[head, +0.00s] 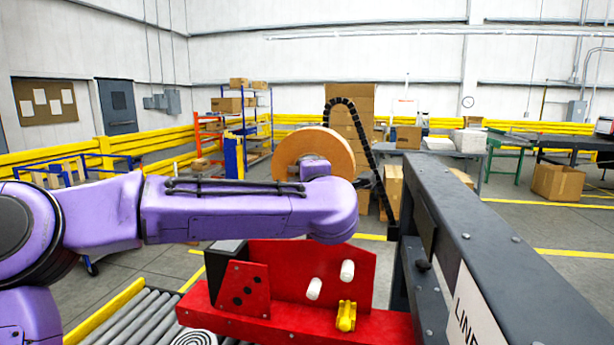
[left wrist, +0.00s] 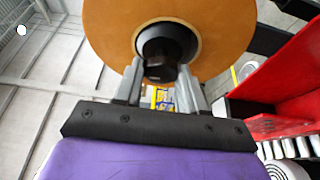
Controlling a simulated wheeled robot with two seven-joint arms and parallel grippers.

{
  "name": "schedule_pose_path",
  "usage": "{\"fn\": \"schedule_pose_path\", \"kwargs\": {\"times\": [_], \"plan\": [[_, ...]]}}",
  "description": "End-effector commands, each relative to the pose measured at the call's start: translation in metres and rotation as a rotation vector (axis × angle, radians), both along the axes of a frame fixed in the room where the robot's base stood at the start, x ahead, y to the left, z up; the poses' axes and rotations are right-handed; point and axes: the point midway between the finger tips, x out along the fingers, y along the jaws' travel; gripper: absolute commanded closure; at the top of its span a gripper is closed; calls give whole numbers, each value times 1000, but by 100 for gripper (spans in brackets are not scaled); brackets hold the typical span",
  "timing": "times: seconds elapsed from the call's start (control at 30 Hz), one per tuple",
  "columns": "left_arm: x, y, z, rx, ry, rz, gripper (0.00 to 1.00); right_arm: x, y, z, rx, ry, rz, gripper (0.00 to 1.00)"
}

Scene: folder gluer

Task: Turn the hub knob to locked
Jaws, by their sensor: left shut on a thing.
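The large orange-brown roll (head: 341,147) stands upright behind my left forearm in the head view. It fills the top of the left wrist view (left wrist: 103,38). At its centre is a dark round hub with a black hub knob (left wrist: 161,72). My left gripper (left wrist: 160,82) has its grey fingers on either side of the knob and is shut on it. In the head view my purple left arm hides the knob and the fingers. I cannot tell the knob's turn position or any locked mark. My right gripper is in neither view.
A red machine frame (head: 290,322) with white rollers and a yellow clamp (head: 346,316) sits below my arm. A dark grey beam (head: 480,240) runs close on the right. A roller conveyor (head: 130,318) lies at lower left.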

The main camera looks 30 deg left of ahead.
Motion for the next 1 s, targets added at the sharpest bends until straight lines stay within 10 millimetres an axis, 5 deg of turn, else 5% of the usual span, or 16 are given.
{"fn": "schedule_pose_path", "kwargs": {"times": [0.07, 0.1, 0.17, 0.5, 1.0], "plan": [[0, 0, -2, -1, 3, 1, 90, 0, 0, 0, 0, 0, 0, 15], [0, 0, -2, -1, 3, 1, 50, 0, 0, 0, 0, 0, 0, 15], [0, 0, -2, -1, 3, 1, 37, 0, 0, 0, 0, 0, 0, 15], [-5, -4, -2, 1, -1, -1, 37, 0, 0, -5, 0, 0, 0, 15], [-81, -62, -2, 0, 1, 0, 37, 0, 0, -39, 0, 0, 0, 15]]}}
